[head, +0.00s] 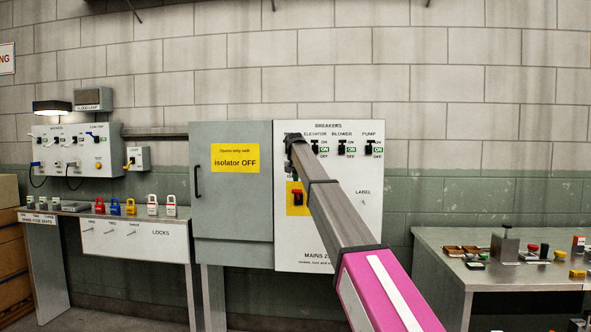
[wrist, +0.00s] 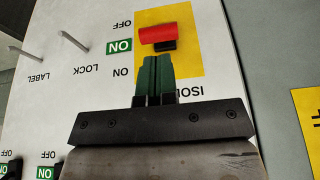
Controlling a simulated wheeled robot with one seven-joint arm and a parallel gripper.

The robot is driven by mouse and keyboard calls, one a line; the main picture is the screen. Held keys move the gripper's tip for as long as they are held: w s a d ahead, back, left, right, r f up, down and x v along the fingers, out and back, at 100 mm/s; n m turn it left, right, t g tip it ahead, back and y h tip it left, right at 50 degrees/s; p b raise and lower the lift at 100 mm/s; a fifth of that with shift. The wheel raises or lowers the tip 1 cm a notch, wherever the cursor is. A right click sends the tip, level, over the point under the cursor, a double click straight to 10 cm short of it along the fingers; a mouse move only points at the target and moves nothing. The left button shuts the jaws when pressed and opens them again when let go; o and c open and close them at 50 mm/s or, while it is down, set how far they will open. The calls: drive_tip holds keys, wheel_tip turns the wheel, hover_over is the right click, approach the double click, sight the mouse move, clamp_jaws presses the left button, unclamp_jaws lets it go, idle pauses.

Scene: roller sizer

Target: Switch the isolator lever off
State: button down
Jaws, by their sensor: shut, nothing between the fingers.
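The isolator lever has a red handle (wrist: 165,33) on a black base, on a yellow plate (wrist: 183,62). The green window beside it reads ON. In the wrist view the panel lettering is upside down, with OFF level with the red handle and ON nearer my fingers. In the head view the red lever (head: 297,189) shows left of my arm. My gripper (wrist: 157,58) is shut and empty, its green fingers pointing at the lever base from the ISOLATOR lettering side. I cannot tell whether they touch it.
Breaker switches (head: 343,148) line the panel top. A grey cabinet (head: 233,220) with a yellow sign (head: 235,158) stands left of the panel. A lock bench (head: 110,215) is further left, and a table (head: 440,247) with small parts is at right.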

sight(298, 195)
drive_tip(key=shift+x, duration=2.35)
drive_tip(key=shift+s, duration=0.1)
